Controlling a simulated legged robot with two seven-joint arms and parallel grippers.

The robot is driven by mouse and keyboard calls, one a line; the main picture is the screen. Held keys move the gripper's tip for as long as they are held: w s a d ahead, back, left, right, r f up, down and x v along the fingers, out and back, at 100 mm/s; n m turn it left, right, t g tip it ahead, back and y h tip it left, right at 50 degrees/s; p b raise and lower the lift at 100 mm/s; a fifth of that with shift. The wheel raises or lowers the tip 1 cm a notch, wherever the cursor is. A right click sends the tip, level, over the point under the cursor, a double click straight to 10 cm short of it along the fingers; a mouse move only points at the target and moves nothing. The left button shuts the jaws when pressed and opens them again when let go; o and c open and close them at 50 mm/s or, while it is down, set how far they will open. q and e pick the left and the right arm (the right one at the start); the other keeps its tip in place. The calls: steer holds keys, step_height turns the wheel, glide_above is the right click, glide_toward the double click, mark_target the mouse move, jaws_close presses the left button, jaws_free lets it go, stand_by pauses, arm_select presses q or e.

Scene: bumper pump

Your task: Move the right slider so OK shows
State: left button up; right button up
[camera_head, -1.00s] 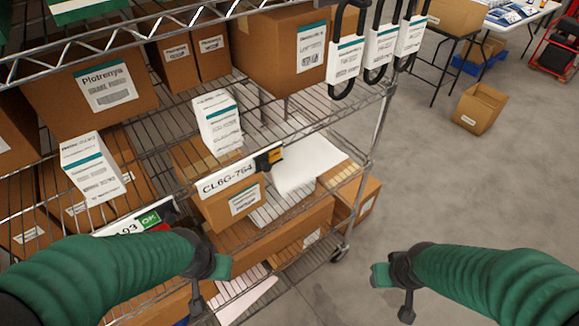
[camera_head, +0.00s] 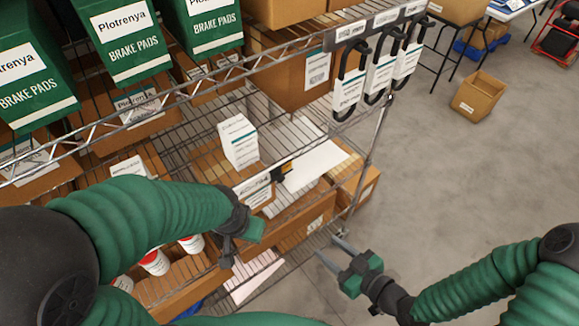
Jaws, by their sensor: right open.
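The right slider (camera_head: 281,172), a small black and yellow piece, sits at the right end of a white shelf label (camera_head: 254,184) on the shelf's front edge. I cannot read OK on it. My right gripper (camera_head: 328,247) is open and empty, with two grey fingers pointing up and left, below and to the right of the slider and apart from it. My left gripper (camera_head: 241,238) is below and left of the slider, in front of the rack; its fingers are not clear. My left arm covers the part of the shelf edge where the other slider was seen.
The wire rack (camera_head: 372,150) fills the left and middle. Black hooks with hanging tags (camera_head: 380,80) jut out at its upper right. A white carton (camera_head: 238,141) stands behind the label. Open grey floor (camera_head: 470,170) lies to the right, with a cardboard box (camera_head: 478,97) on it.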

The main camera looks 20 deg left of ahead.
step_height(320, 180, up, 10)
steer(key=a+t+y+p, duration=0.2)
steer(key=t+y, duration=0.1)
steer(key=b, duration=0.2)
glide_toward(282, 180)
steer(key=shift+m, duration=0.4)
steer(key=p+x, duration=0.3)
steer(key=x, duration=0.5)
steer(key=shift+a+r+p, duration=0.1)
steer(key=shift+a+p, duration=0.05)
steer(key=shift+p, duration=0.15)
steer(key=shift+w+a, duration=0.25)
steer(key=shift+w, duration=0.05)
arm_select(q)
steer(key=v, duration=0.2)
steer(key=w+v, duration=0.1)
steer(key=v, duration=0.2)
steer(key=shift+r, duration=0.3)
arm_select(e)
jaws_close()
steer(key=shift+d, duration=0.1)
